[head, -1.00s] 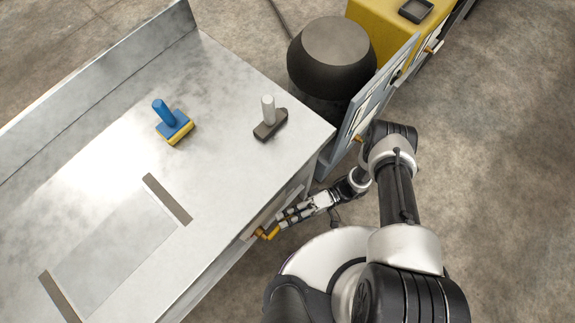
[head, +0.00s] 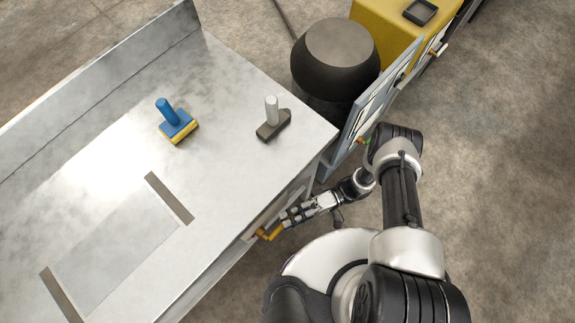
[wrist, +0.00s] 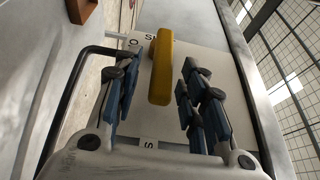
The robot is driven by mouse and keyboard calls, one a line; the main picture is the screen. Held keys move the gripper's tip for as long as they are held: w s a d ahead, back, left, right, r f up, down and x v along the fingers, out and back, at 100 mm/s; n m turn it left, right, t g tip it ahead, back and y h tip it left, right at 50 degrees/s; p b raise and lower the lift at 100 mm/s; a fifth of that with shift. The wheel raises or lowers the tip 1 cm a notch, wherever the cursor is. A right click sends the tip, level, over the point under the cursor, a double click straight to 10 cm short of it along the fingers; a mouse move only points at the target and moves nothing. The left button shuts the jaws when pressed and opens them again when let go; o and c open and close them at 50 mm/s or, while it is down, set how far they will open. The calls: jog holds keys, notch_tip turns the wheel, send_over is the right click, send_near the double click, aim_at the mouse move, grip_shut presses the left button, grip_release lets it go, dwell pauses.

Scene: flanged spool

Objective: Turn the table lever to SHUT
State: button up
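The table lever has a yellow handle (head: 276,232) on the front side of the metal table (head: 225,90). In the wrist view the yellow handle (wrist: 162,70) lies lengthwise in front of a pale plate (wrist: 185,65) with partly hidden dark letters, an O and an S at the top and an S lower down. My gripper (head: 286,219) is at the lever in the head view. In the wrist view my gripper (wrist: 163,95) is open, with one blue-padded finger on each side of the handle.
On the table stand a blue-and-yellow handled block (head: 178,124) and a grey block with a white handle (head: 272,122). A dark round drum (head: 335,65) and a blue-grey upright panel (head: 385,95) stand beyond the table's corner. A yellow cabinet (head: 385,25) stands behind.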

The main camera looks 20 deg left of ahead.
jog(key=v, duration=1.1)
jog(key=shift+d, duration=0.15)
